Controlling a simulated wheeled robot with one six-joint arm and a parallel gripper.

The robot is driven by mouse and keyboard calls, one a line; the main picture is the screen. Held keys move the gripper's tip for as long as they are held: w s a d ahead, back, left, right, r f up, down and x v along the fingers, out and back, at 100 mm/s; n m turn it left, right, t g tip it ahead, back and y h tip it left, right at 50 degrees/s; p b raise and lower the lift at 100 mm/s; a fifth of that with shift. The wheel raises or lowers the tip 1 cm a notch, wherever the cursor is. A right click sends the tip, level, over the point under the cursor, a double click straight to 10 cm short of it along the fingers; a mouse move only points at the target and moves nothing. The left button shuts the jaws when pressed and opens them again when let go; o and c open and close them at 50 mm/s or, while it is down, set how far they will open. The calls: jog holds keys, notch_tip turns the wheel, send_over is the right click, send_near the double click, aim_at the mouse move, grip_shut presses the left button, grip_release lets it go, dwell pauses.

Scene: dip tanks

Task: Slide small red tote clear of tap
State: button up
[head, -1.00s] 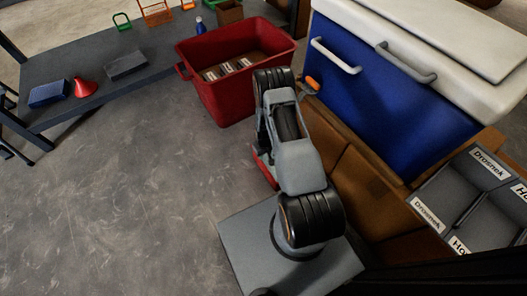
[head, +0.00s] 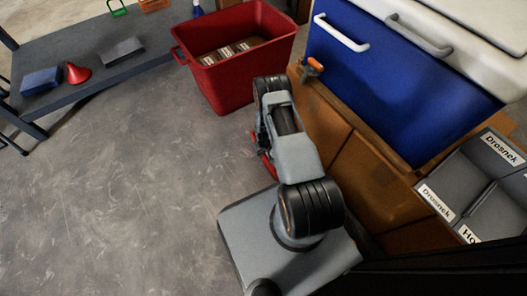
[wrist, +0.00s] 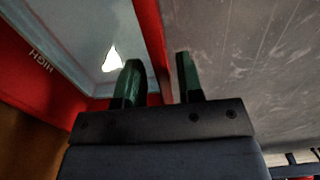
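My gripper (wrist: 157,80) has two green fingers, one on each side of a red tote wall, in the wrist view. In the head view my arm hides most of the small red tote; only a red sliver (head: 262,142) shows beside the arm. The tap, with an orange handle (head: 315,65), sticks out at the foot of the blue cabinet, up and right of my arm.
A large red tote (head: 228,81) holding several boxes stands beyond my arm. A grey bench (head: 75,98) is at the upper left. The blue cabinet (head: 375,85) and a brown ledge (head: 345,165) line the right, with grey bins (head: 470,185). Floor on the left is clear.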

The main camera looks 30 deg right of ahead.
grip_shut()
dwell(1.4)
